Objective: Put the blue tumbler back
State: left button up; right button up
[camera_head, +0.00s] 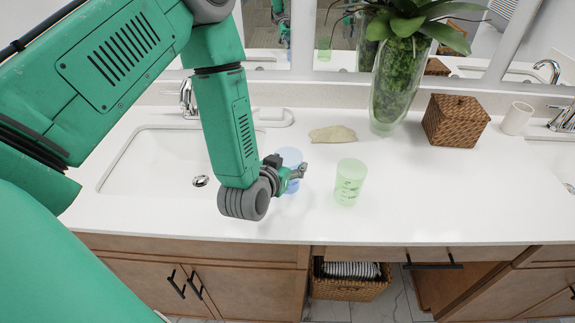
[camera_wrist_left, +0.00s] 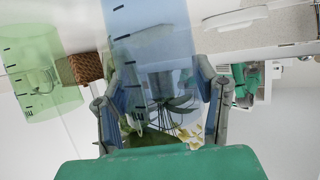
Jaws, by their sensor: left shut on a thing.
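The blue tumbler (camera_head: 290,157) is translucent and stands on or just above the white counter, right of the left sink; I cannot tell whether it touches. My left gripper (camera_head: 296,174) is shut on it from the front and hides part of it. In the left wrist view the blue tumbler (camera_wrist_left: 150,45) fills the space between the two fingers of my left gripper (camera_wrist_left: 165,110). A green tumbler (camera_head: 349,182) stands upright on the counter to the right, apart from the blue one. It also shows in the left wrist view (camera_wrist_left: 42,75). My right gripper does not show.
The left sink (camera_head: 140,165) with its faucet (camera_head: 188,98) lies left of my forearm. Behind stand a soap dish (camera_head: 273,117), a beige stone-like piece (camera_head: 333,134), a plant vase (camera_head: 396,85), a wicker box (camera_head: 455,121) and a white cup (camera_head: 516,118). The counter's front right is clear.

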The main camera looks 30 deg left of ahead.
pick_arm(q)
jog(key=shift+d+f, duration=0.25)
jog(key=shift+d, duration=0.05)
jog(key=shift+s+d+r, duration=0.1)
jog(key=shift+d+r, duration=0.05)
jog(key=shift+d, duration=0.25)
jog(key=shift+a+f, duration=0.15)
jog(key=shift+f, duration=0.05)
jog(key=o, duration=1.1)
jog(key=shift+a+f, duration=0.1)
jog(key=shift+a, duration=0.15)
jog(key=shift+o, duration=0.9)
jog(key=shift+a, duration=0.2)
jog(key=shift+a+f, duration=0.1)
jog(key=shift+a, duration=0.1)
jog(key=shift+s+d+r, duration=0.15)
jog(key=shift+d+r, duration=0.1)
jog(key=shift+r, duration=0.1)
jog(key=v, duration=1.1)
jog(key=shift+s+p, duration=0.3)
jog(key=shift+p, duration=0.05)
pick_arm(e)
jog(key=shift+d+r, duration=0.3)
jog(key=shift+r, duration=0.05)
pick_arm(q)
jog(key=shift+d+r, duration=0.1)
jog(key=shift+d, duration=0.2)
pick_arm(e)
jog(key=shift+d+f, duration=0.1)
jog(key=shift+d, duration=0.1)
